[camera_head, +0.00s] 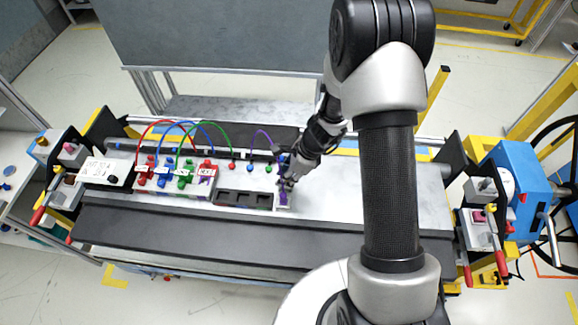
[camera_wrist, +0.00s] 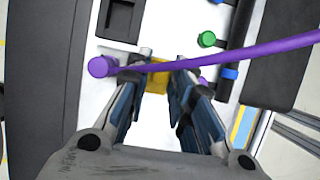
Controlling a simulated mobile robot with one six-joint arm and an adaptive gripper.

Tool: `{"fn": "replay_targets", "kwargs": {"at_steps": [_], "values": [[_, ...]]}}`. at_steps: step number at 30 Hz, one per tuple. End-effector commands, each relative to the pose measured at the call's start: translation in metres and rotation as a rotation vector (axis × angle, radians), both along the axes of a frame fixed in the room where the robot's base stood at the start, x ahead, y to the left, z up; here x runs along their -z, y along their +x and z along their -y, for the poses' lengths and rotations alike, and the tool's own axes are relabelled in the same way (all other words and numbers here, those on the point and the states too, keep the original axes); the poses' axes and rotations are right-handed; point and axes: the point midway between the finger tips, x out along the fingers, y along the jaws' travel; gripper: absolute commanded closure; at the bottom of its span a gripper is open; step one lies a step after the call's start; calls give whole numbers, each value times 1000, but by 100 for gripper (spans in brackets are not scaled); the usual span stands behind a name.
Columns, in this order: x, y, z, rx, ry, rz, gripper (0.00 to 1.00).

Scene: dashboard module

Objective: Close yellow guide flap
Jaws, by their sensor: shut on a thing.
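The yellow guide flap (camera_wrist: 158,82) shows in the wrist view between the fingertips of my gripper (camera_wrist: 161,70), which is shut on it. A purple cable (camera_wrist: 245,53) crosses over the fingertips, running from a round purple plug (camera_wrist: 102,67) just left of them.
Left of my gripper, red, blue and green cables arch over a row of connectors (camera_head: 175,175). A dark recessed tray (camera_head: 243,199) lies close by. A green knob (camera_wrist: 207,39) and a blue knob (camera_wrist: 229,73) stand near my right finger. The white plate to the right (camera_head: 335,195) is clear.

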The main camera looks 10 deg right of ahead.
Motion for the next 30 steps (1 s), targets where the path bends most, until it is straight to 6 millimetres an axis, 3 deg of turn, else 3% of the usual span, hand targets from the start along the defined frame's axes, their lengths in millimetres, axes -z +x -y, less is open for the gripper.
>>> {"fn": "replay_targets", "kwargs": {"at_steps": [1,15,30], "values": [[-7,0,-2,-4,-22,-10,100],[-1,2,-9,-4,-194,-65,100],[6,3,-10,0,-262,-86,100]]}}
